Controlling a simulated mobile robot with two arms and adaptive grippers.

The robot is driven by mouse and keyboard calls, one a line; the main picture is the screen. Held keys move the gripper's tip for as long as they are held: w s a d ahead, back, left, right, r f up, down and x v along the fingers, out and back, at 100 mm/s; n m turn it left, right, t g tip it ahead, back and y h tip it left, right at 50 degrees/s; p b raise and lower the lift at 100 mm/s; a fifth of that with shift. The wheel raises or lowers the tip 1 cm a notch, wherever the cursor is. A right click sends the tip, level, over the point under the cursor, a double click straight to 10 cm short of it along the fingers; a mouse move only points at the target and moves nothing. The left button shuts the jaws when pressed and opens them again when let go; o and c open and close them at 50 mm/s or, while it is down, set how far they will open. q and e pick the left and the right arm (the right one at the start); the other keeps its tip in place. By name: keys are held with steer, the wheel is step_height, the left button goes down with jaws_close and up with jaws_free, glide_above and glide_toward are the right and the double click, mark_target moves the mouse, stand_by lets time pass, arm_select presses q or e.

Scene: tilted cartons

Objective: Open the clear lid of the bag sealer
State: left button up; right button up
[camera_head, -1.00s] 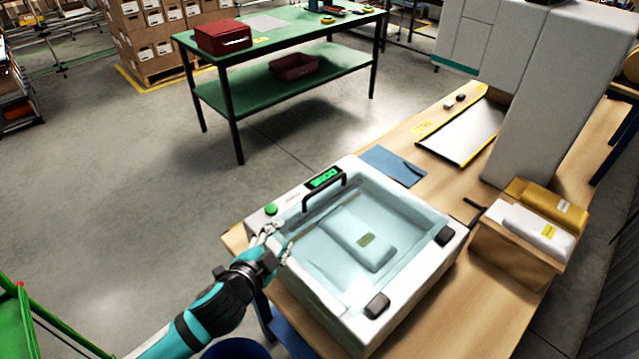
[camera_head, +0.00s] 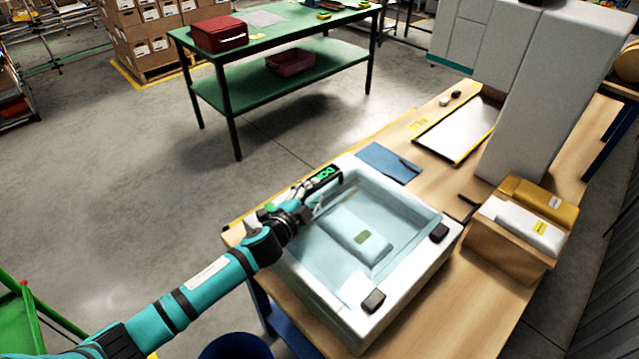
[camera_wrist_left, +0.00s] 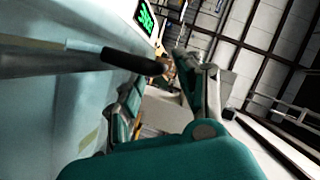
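The bag sealer (camera_head: 420,262) is a white box on the wooden table. Its clear lid (camera_head: 335,285) lies shut over a pale pouch (camera_head: 358,240). A dark bar handle (camera_head: 338,183) stands at the lid's far-left edge, beside the green display; it also shows in the left wrist view (camera_wrist_left: 130,62). My left gripper (camera_head: 312,197) is at the handle, partly covering it. In the left wrist view its fingers (camera_wrist_left: 168,90) look apart, with the bar's end close to them. Whether they touch the bar is not clear. My right gripper is not in view.
A cardboard box (camera_head: 510,240) with white and yellow packs stands right of the sealer. A green table (camera_head: 275,70) stands across clear floor.

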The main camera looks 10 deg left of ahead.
mark_target(316, 190)
arm_select(q)
steer(key=shift+x, duration=2.15)
jaws_close()
